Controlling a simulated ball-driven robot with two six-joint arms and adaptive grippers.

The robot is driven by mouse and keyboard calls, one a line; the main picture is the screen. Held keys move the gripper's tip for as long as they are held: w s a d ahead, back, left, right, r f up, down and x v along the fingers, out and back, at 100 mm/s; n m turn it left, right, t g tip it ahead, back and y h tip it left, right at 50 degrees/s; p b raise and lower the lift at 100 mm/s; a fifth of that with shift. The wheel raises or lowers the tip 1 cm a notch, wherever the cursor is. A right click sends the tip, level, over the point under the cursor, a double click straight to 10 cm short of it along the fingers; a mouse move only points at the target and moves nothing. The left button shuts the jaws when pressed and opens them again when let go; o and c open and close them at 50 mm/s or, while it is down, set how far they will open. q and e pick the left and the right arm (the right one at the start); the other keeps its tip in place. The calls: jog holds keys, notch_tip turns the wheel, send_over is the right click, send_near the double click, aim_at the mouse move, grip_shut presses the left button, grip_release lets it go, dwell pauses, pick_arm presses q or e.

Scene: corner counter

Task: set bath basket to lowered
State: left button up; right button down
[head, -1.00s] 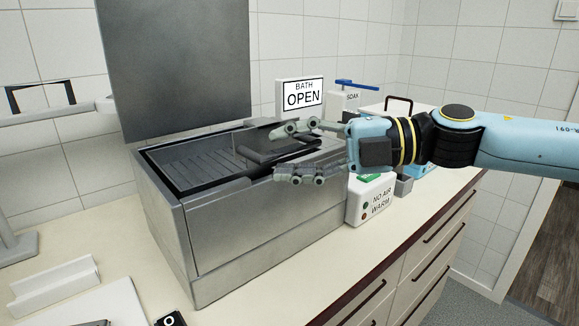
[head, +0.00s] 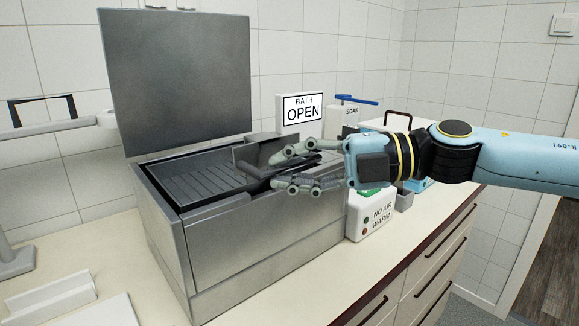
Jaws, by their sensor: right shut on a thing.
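The bath is a steel box (head: 255,242) on the counter with its lid (head: 180,80) standing open. The basket (head: 200,186), a dark ribbed tray, lies level in the bath opening near the top. A dark handle part (head: 254,156) rises at its right end. My right gripper (head: 298,172) reaches in from the right and is shut on this handle, its fingers above and below it. The fingers hide part of the handle. A sign (head: 301,109) behind reads BATH OPEN. My left gripper is not in view.
A white control box (head: 370,218) reading NO AIR, WARM stands right of the bath. Behind it is a blue-topped fixture labelled SOAK (head: 350,112). A grey stand (head: 12,258) and white pieces are at left. The counter front (head: 300,312) is clear.

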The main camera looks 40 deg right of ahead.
notch_tip(320, 180, down, 9)
jog(key=b, duration=0.7)
jog(key=c, duration=1.3)
grip_release()
jog(key=shift+c, duration=0.2)
jog(key=shift+r, duration=0.1)
